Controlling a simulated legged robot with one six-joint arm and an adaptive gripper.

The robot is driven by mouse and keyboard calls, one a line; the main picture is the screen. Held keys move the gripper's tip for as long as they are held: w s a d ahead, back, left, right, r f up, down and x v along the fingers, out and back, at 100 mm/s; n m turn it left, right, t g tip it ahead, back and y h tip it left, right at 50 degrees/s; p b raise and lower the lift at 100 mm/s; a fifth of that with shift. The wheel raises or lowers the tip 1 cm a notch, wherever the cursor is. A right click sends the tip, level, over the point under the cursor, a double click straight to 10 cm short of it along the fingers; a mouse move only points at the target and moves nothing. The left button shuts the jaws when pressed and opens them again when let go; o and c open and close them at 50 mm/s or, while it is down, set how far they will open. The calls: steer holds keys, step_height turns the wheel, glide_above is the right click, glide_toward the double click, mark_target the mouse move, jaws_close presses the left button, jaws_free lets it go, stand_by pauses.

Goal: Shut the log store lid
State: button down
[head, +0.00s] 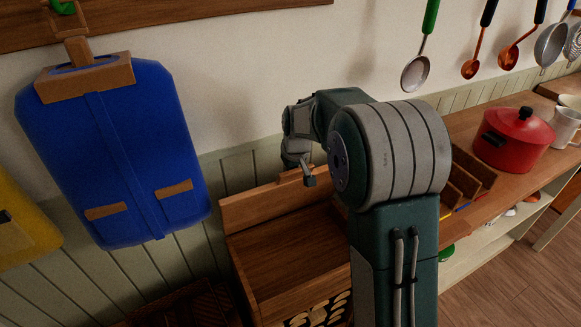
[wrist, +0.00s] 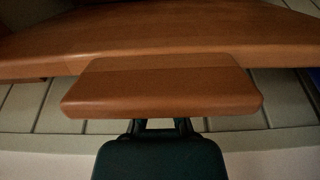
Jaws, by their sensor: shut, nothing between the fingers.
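The log store (head: 285,262) is a wooden box low against the wall, with logs showing in its front. Its lid (head: 262,206) stands raised at the back, leaning near the wall. My gripper (head: 308,178) is shut and empty at the lid's top edge, on the wall side as far as I can tell. In the wrist view the lid (wrist: 160,35) crosses the top, with a wooden tab (wrist: 160,92) jutting from its edge. My gripper (wrist: 160,126) is just below the tab, which hides its fingertips. I cannot tell whether they touch.
A blue backpack (head: 115,150) hangs on the wall at left, beside a yellow one (head: 25,230). A wooden counter (head: 490,205) with a red pot (head: 515,140) stands at right. Ladles (head: 415,72) hang above it. My arm hides part of the box's right side.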

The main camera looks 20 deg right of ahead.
steer(key=shift+s+f, duration=0.2)
steer(key=shift+s, duration=0.65)
steer(key=s, duration=0.1)
steer(key=s+f, duration=0.1)
steer(key=s+d, duration=0.1)
steer(key=s, duration=0.1)
steer(key=shift+f, duration=0.4)
steer(key=s, duration=0.1)
steer(key=s+f, duration=0.2)
steer(key=shift+s+d+f, duration=0.25)
steer(key=shift+s+d, duration=0.05)
steer(key=shift+d, duration=0.05)
